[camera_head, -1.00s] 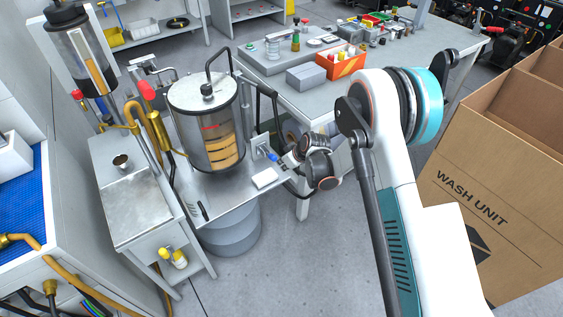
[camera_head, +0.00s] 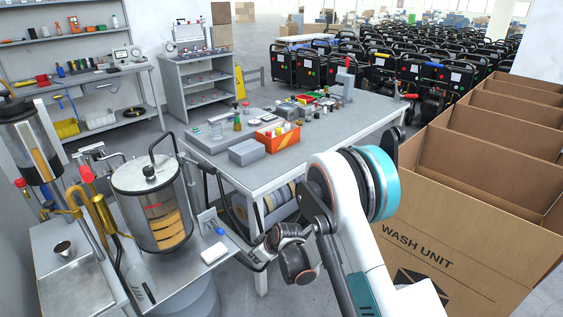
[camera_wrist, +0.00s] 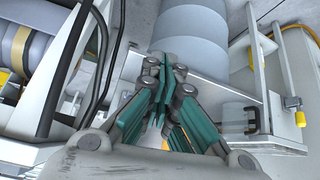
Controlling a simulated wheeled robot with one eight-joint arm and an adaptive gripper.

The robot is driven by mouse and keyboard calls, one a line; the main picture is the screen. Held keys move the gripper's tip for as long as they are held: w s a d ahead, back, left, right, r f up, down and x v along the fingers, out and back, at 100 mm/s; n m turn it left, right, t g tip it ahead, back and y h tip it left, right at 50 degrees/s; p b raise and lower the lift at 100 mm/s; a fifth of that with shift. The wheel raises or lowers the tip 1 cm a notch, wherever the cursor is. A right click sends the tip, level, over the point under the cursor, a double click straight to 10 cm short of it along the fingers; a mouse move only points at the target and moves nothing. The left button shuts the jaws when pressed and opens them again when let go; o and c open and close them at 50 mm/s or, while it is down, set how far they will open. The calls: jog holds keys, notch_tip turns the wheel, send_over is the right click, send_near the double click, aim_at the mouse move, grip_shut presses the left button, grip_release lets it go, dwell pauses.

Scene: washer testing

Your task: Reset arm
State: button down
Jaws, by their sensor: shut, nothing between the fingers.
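My gripper (camera_wrist: 170,75) shows in the wrist view, with teal-green fingers brought together at the tips and nothing between them. A ridged grey-blue cylinder (camera_wrist: 192,48) is beyond the fingertips; I cannot tell whether they touch. In the head view my white arm with a teal ring (camera_head: 372,185) reaches up from the lower right and bends down to dark wrist joints (camera_head: 296,264), right of the wash stand. The gripper fingers are not clear in that view.
A glass vessel (camera_head: 150,205) stands on a metal stand at left. A grey workbench (camera_head: 215,155) carries an orange bin (camera_head: 277,137) and small parts. A large cardboard box (camera_head: 470,225) is close at right. Shelving (camera_head: 195,85) and several black machines stand behind.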

jog(key=s+d+r+m+t+h, duration=0.1)
jog(key=s+d+r+m, duration=0.1)
jog(key=d+r, duration=0.6)
jog(key=s+d+r+m+h, duration=0.1)
jog(key=s+d+r+m, duration=0.3)
jog(key=r, duration=0.8)
jog(key=s+d+r+t+h, duration=0.1)
jog(key=d+r, duration=0.6)
jog(key=r, duration=0.2)
jog(key=s+d+r+m+h, duration=0.1)
jog(key=s+d+r+m, duration=0.2)
jog(key=s+d, duration=0.5)
jog(key=s+d+r+m+t+h, duration=0.1)
jog(key=s+d+r+m, duration=0.2)
jog(key=s+d, duration=0.5)
jog(key=s+r, duration=0.1)
jog(key=s, duration=0.7)
jog(key=shift+h, duration=0.4)
